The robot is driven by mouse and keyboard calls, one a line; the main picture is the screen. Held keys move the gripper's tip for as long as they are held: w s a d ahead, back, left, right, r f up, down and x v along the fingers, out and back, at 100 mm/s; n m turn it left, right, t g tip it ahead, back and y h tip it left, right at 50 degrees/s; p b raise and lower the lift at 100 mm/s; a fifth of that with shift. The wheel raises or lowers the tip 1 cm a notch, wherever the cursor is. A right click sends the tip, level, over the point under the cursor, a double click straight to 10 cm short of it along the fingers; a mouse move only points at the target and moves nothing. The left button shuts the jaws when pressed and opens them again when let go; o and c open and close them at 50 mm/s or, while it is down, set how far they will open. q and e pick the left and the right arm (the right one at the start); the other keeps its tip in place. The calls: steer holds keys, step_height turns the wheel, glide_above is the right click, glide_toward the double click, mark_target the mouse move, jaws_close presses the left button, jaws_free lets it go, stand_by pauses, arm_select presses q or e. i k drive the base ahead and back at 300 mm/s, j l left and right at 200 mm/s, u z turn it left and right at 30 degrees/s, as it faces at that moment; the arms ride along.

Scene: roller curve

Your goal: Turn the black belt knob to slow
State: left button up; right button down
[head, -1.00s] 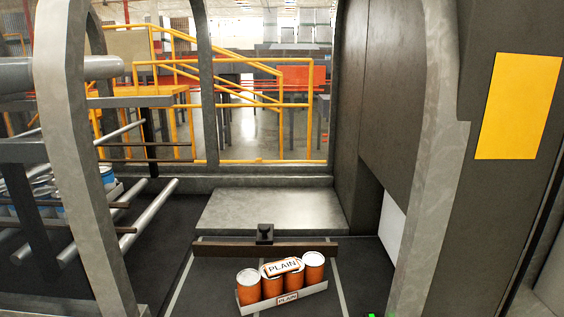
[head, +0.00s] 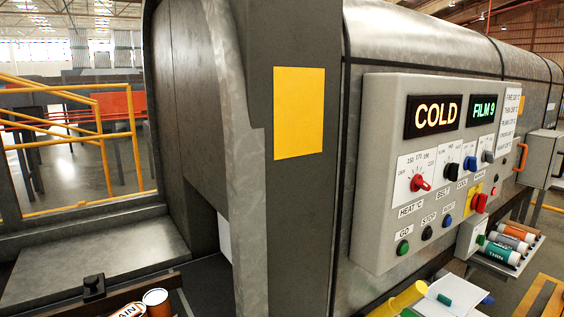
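The black belt knob (head: 452,169) is on the grey control panel (head: 375,170), above the label BELT, between a red heat knob (head: 420,183) and a blue knob (head: 470,163). It sits on a white scale plate whose markings are too small to read. Which marking the knob points to, I cannot tell. Neither of my grippers is in view.
The panel's displays read COLD (head: 436,115) and FILM 9 (head: 483,111). Green (head: 403,247), black (head: 427,233) and blue (head: 447,222) buttons are below; a red switch (head: 480,203) is at right. Coloured rolls (head: 505,250) lie on a rack. A yellow object (head: 400,299) is below the panel.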

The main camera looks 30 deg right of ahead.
mark_target(451, 170)
steer(key=z, duration=2.1)
